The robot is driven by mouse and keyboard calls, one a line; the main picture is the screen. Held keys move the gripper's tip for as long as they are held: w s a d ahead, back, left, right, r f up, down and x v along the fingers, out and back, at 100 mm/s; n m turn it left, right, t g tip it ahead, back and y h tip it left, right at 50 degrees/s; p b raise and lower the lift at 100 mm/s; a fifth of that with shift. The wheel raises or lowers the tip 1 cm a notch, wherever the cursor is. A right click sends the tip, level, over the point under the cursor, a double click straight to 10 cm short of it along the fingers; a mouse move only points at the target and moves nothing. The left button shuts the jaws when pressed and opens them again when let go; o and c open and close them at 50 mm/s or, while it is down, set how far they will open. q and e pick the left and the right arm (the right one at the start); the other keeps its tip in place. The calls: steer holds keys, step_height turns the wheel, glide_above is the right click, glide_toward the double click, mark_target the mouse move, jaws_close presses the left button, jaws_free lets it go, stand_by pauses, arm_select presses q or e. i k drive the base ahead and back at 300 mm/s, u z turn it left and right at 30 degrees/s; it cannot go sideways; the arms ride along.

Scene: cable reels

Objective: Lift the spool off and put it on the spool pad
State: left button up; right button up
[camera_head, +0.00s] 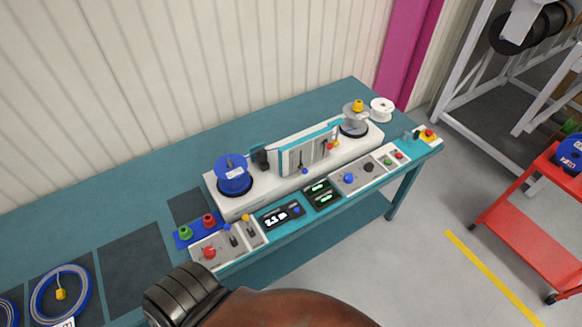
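A blue spool (232,170) with a white label sits upright on a black round base at the left end of the white machine (222,207). A grey spool (355,117) with a yellow knob on top sits on another dark round base at the machine's right end. Dark flat pads lie on the bench: a small one (187,204) left of the blue spool and a larger one (136,266) farther left. I cannot tell which is the spool pad. Neither of my grippers shows; a dark ribbed part and a brown part at the bottom edge seem to be mine.
The teal bench (140,185) is clear along the back wall. A white spool (382,108) stands behind the machine's right end. A blue cable coil (61,293) lies on a pad at lower left. Control panels (322,194) line the front edge. A red cart (535,205) stands at right.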

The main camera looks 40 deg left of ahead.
mark_target(232, 174)
steer(key=z, duration=0.35)
steer(key=i, duration=2.35)
steer(key=u, duration=2.95)
